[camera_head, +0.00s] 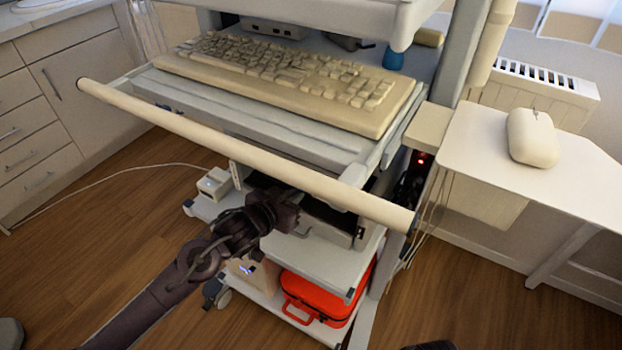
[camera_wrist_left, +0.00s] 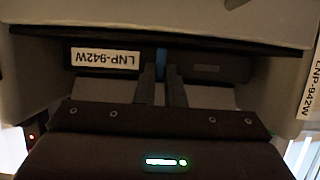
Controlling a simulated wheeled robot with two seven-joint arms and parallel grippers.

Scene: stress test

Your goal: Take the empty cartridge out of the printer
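The printer (camera_head: 337,233) stands on a cart shelf under the keyboard tray, partly hidden by the tray bar and my arm. In the left wrist view its dark front opening fills the upper part, with an upside-down label (camera_wrist_left: 105,61) reading LNP-942W. A dark cartridge (camera_wrist_left: 207,69) sits in the opening; a narrow blue strip (camera_wrist_left: 161,62) shows at its middle. My left gripper (camera_head: 283,212) reaches into the printer front. In the wrist view its fingers (camera_wrist_left: 161,84) are close together on both sides of the blue strip, apparently pinching it.
A beige bar (camera_head: 250,155) and keyboard (camera_head: 290,78) overhang the printer. A small white box (camera_head: 214,184) stands left of it. An orange case (camera_head: 318,300) lies on the lower shelf. A side table (camera_head: 490,140) with a mouse (camera_head: 533,138) is at right.

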